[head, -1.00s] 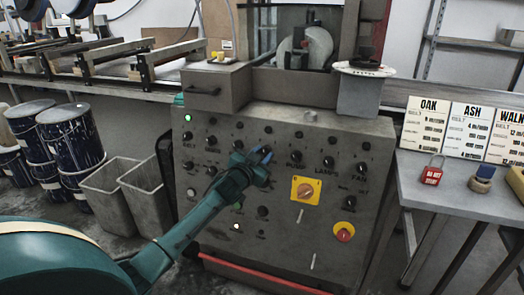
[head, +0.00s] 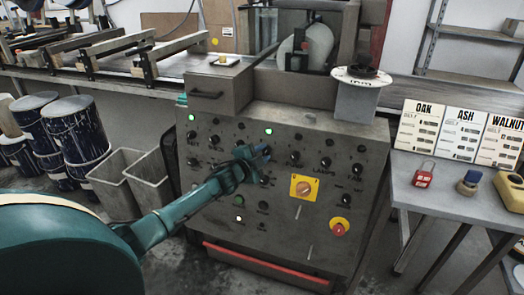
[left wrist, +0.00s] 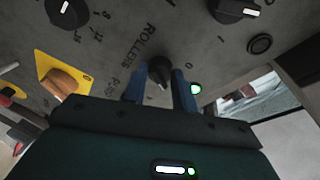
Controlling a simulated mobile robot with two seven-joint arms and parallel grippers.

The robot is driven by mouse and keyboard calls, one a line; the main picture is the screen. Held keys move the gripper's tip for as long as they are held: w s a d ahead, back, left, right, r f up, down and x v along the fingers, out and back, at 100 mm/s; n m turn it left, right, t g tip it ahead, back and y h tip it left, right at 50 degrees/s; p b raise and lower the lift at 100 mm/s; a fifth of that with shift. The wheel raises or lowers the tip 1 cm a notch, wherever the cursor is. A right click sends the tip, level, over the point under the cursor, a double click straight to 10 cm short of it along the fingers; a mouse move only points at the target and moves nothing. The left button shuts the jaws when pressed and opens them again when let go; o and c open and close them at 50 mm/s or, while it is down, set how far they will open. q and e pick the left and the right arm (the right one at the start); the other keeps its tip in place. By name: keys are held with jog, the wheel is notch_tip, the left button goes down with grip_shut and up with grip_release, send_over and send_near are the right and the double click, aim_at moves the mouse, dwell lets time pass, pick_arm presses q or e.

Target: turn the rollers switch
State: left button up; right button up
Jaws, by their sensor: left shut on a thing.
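The rollers switch (left wrist: 160,72) is a dark round knob on the grey control panel, with the word ROLLERS printed beside it in the left wrist view. My left gripper (left wrist: 160,90) is shut on it, with one blue finger on each side of the knob. In the head view my left gripper (head: 262,153) reaches the middle of the panel (head: 225,165) and hides the switch. A green lamp (left wrist: 196,89) glows beside the fingers, and a lit green lamp (head: 268,131) shows above the gripper in the head view. My right gripper is not in view.
Other dark knobs surround the gripper. A yellow-plated orange rotary switch (head: 303,187) and a red mushroom button (head: 338,228) are at lower right. A table (head: 425,200) with a red padlock (head: 424,174) stands right; bins (head: 153,180) and drums (head: 72,135) stand left.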

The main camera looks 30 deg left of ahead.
pick_arm(q)
jog(key=shift+m, duration=0.3)
dwell(0.4)
jog(key=o, duration=1)
jog(key=shift+c, duration=0.2)
jog(key=s+r+p, duration=0.2)
jog(key=s, duration=1.1)
jog(key=shift+d, duration=0.25)
jog(key=shift+r, duration=0.1)
